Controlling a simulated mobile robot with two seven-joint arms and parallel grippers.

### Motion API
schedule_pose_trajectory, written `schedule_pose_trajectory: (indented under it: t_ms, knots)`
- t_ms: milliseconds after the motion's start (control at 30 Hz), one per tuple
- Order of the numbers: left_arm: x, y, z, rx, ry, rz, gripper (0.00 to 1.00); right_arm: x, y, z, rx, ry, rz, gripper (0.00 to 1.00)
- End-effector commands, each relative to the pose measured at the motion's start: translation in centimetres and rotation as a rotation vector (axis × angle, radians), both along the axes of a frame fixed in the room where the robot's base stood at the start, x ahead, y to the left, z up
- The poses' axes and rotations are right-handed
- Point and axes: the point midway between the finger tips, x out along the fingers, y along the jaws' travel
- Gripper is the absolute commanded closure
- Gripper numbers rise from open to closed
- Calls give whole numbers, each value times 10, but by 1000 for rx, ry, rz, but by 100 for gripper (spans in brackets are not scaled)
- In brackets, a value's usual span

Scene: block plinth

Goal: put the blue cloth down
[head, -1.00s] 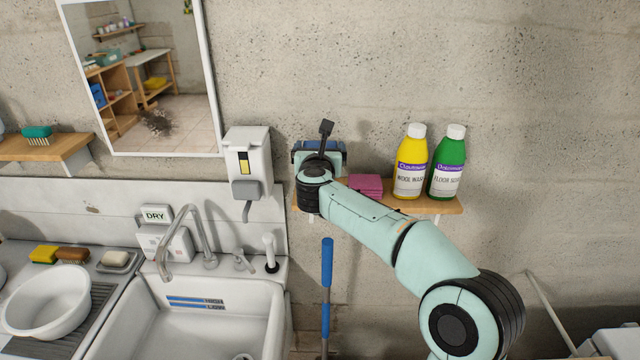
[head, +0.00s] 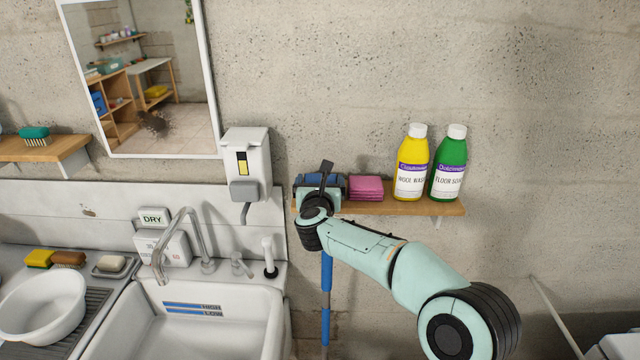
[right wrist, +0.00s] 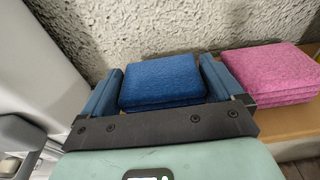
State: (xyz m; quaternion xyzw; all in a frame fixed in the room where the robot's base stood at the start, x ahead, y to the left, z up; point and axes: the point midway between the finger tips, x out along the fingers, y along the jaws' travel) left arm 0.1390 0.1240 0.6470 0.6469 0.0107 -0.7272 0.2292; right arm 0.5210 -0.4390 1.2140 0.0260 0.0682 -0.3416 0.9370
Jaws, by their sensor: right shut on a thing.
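The folded blue cloth (right wrist: 160,80) sits between the two fingers of my right gripper (right wrist: 163,88) in the right wrist view, and the fingers close on its sides. In the head view the right gripper (head: 319,194) is at the left end of the wooden shelf (head: 400,208), with some of the blue cloth (head: 310,180) showing behind it. The cloth is level and at about shelf height; the gripper hides its underside, so I cannot tell whether it touches the shelf. My left gripper is not in view.
A folded pink cloth stack (head: 367,187) lies just right of the blue cloth. A yellow bottle (head: 411,165) and a green bottle (head: 448,165) stand further right. A white dispenser (head: 246,165) hangs left of the shelf. A blue handle (head: 326,290) stands below.

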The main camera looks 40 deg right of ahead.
Motion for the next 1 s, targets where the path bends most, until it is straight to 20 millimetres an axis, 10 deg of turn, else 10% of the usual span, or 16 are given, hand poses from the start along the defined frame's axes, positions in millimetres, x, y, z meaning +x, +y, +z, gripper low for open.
schedule_pose_trajectory:
  t_ms: [67,100,433,1000]
  knots:
    - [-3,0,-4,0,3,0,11,-1,0,-4,1,2,0,40]
    - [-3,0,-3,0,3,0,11,0,0,-4,1,2,0,0]
    - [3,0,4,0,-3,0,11,0,0,3,0,0,-1,0]
    - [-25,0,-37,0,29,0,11,-81,68,15,-1,2,1,0]
